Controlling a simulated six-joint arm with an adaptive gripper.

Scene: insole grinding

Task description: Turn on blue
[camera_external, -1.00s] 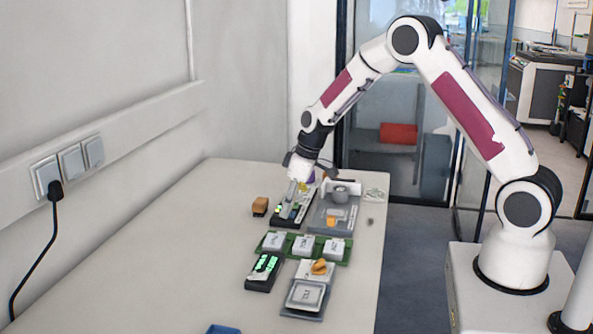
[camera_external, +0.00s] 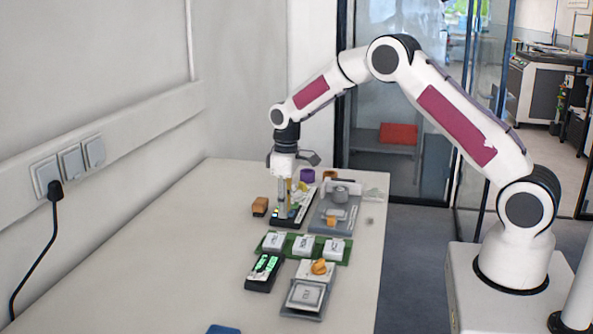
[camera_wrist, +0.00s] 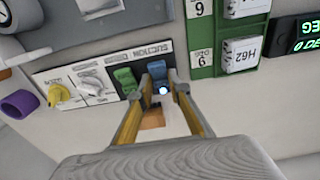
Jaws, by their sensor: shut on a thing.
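The switch panel (camera_external: 284,223) lies on the table. In the wrist view it carries a blue switch (camera_wrist: 157,70), a green switch (camera_wrist: 125,80), a white switch (camera_wrist: 92,84) and a yellow knob (camera_wrist: 58,94). My gripper (camera_external: 281,214) points straight down over the near end of the panel. In the wrist view my gripper (camera_wrist: 162,84) has its two fingertips on either side of the blue switch, shut on it. A bright bluish-white light (camera_wrist: 163,90) shows between the fingertips, beside the blue switch. The fingers partly hide the switch's sides.
A wooden block (camera_external: 259,206) stands left of the panel. A grey fixture (camera_external: 317,222) sits close on the right. A green tray (camera_external: 345,258) with white boxes, a display with green digits (camera_external: 263,270) and a scale (camera_external: 303,297) lie nearer. A purple cylinder (camera_external: 307,175) stands behind. The table's left side is clear.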

